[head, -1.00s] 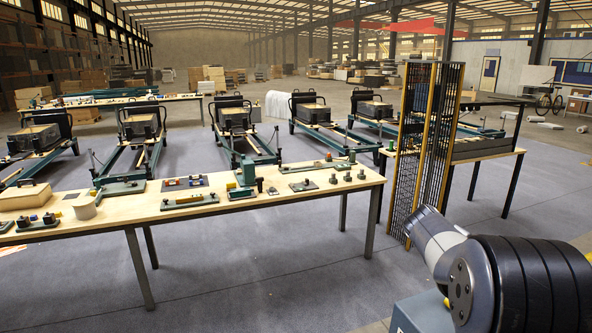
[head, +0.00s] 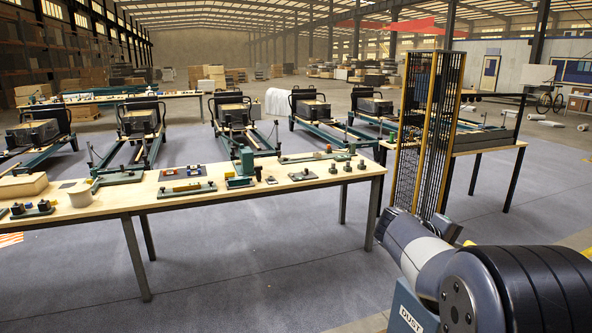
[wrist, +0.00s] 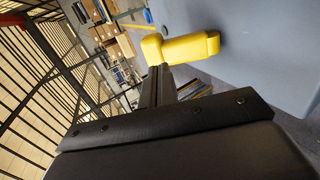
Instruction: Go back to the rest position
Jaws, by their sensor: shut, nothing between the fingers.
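My gripper (wrist: 157,80) shows in the wrist view as two dark fingers lying together beyond a black plate with screws. It is shut and empty. My arm (head: 425,250) fills the lower right of the head view, bent, with its dark ribbed part nearest the camera. The gripper itself is hidden in the head view. In the wrist view, a yellow piece (wrist: 180,48) lies just beyond the fingertips in the picture; I cannot tell what it belongs to or whether it touches them.
A wooden workbench (head: 252,200) with several small parts crosses the head view. A black mesh guard with yellow posts (head: 425,135) stands right behind my arm, in front of a second bench (head: 497,140). Grey floor (head: 250,280) lies clear before the workbench.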

